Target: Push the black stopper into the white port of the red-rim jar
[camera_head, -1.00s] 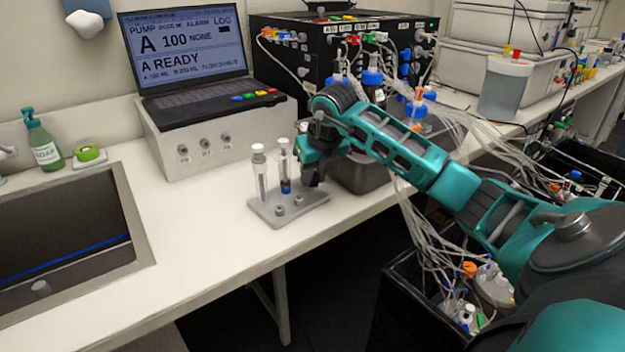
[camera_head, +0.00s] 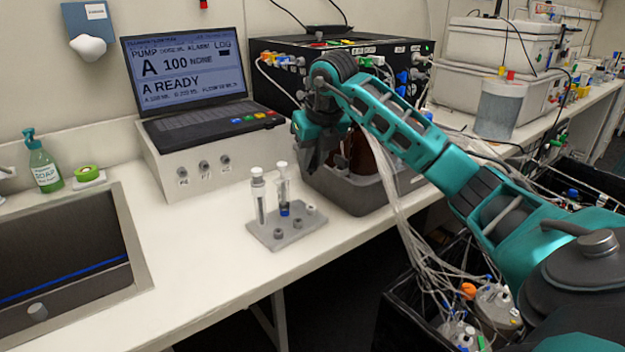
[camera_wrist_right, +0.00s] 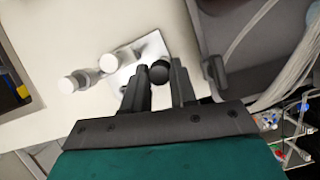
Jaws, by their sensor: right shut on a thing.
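My right gripper (camera_head: 314,168) is above the worktop, just behind the small grey rack (camera_head: 262,238), fingers pointing down. In the right wrist view my gripper (camera_wrist_right: 160,70) is shut on the black stopper (camera_wrist_right: 159,73), which sits between the fingertips. In the head view the stopper cannot be made out against the dark fingers. I cannot make out the red-rim jar or its white port in either view; my arm covers part of the scene. My left gripper is not in view.
The rack holds two white-capped syringes (camera_head: 258,200) and small grey pegs. A grey tub (camera_head: 360,195) with brown bottles stands behind my gripper. A laptop (camera_head: 190,80), black pump box (camera_head: 285,62), sink (camera_head: 60,250) and black crate (camera_head: 410,310) with tubed jars surround the area.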

